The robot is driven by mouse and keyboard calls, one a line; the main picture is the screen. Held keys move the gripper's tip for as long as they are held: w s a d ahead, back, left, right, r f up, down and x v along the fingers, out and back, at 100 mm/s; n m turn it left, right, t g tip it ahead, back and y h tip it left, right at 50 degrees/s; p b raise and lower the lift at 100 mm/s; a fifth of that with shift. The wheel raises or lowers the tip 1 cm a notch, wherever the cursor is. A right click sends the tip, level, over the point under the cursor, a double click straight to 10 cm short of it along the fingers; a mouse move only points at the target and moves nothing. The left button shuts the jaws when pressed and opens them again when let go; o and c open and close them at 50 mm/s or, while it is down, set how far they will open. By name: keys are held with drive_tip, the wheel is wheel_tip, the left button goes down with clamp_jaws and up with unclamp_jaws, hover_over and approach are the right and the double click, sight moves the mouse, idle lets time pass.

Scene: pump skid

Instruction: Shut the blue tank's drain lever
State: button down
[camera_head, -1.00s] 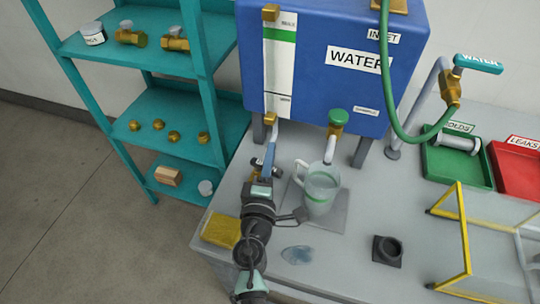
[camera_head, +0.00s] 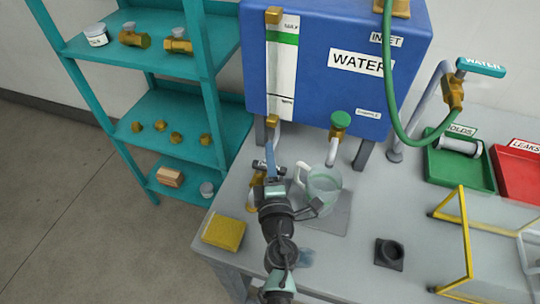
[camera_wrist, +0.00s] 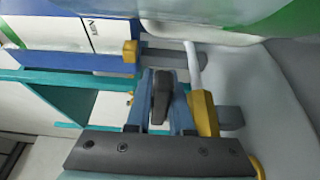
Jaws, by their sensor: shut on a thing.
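The blue tank (camera_head: 350,45) stands at the back of the bench, with a WATER label and a level gauge on its front. A pale pipe (camera_head: 276,133) comes down below the gauge to a brass valve (camera_head: 257,182), partly hidden by my gripper. My gripper (camera_head: 270,160) is at this valve under the tank's left side. In the wrist view its two blue fingers (camera_wrist: 162,105) are shut on a dark lever (camera_wrist: 160,88), with the brass valve body (camera_wrist: 205,108) just right of them. The lever's exact angle is hard to tell.
A clear jug (camera_head: 322,190) stands close right of my gripper, under a green-knobbed brass tap (camera_head: 339,123). A yellow sponge (camera_head: 224,232) lies left of my arm. A black block (camera_head: 389,252) and yellow frame (camera_head: 466,235) are to the right. Teal shelves (camera_head: 208,80) stand left.

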drive_tip(key=c, duration=0.8)
unclamp_jaws()
drive_tip(key=s, duration=0.8)
drive_tip(key=s+d, duration=0.1)
drive_tip(key=s, duration=0.2)
drive_tip(key=shift+s+f, duration=0.1)
drive_tip(key=shift+s, duration=0.3)
drive_tip(key=shift+s+d, duration=0.1)
drive_tip(key=shift+s, duration=0.45)
